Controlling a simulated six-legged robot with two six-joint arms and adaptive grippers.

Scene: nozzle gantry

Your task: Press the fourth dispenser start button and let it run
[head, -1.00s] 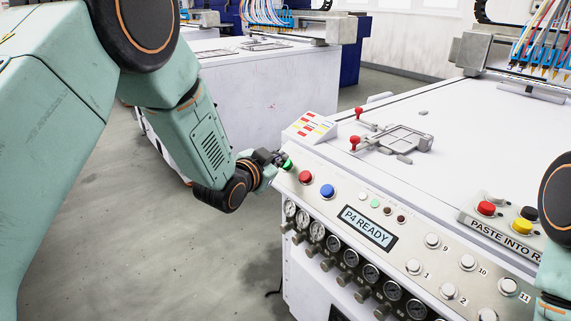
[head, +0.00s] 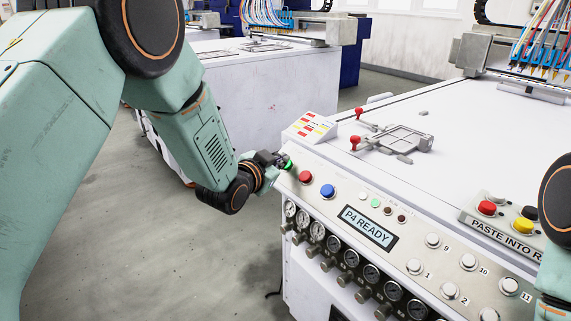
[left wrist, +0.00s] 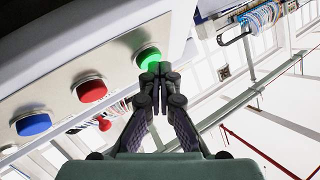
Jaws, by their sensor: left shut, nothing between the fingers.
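The dispenser panel has a green button (head: 288,165) at its left end, followed by a red button (head: 306,177) and a blue button (head: 327,190). The display (head: 367,228) reads "P4 READY". My left gripper (head: 283,160) is shut and empty, with its fingertips at the green button. In the left wrist view the shut fingertips (left wrist: 155,70) overlap the lower edge of the lit green button (left wrist: 149,57); whether they touch it I cannot tell. The red button (left wrist: 91,90) and blue button (left wrist: 34,123) are clear of the fingers. My right gripper is not in view.
Several gauges (head: 351,258) line the panel's lower front. White numbered buttons (head: 432,241) sit to the right of the display. A fixture (head: 398,138) with red knobs is on the white bed (head: 470,130). Another white machine (head: 255,85) stands behind.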

